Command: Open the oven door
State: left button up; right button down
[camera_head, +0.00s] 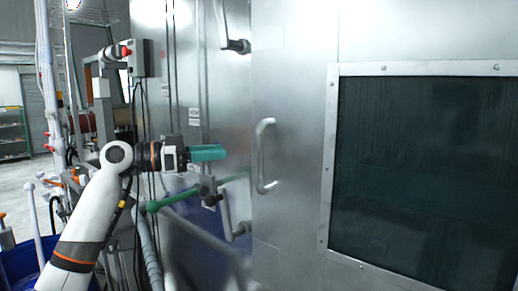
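The oven door (290,90) is a large silver metal panel that fills the right half of the head view. It has a dark framed window (425,170). Its handle (263,157) is an upright metal bar near the door's left edge. I cannot tell for certain whether the door is fully shut. My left gripper (222,152) has teal fingers that point right toward the handle. A gap shows in the picture between the fingertips and the handle. The fingers overlap from this side, so their opening is hidden. My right gripper is out of view.
Metal latch levers stick out left of the door, one above (236,45) and one below (236,226). A green bar (165,203) runs below my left gripper. A grey control box with a red button (141,58), cables and pipes stand at the left. A blue bin (22,265) is at bottom left.

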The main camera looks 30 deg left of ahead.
pick_arm(q)
jog(key=p, duration=0.5)
send_over(259, 183)
jog(key=a, duration=0.1)
jog(key=shift+w, duration=0.15)
jog(key=shift+w+d+f+p, duration=0.1)
jog(key=shift+w+d+p, duration=0.15)
jog(key=shift+w+p, duration=0.1)
grip_shut()
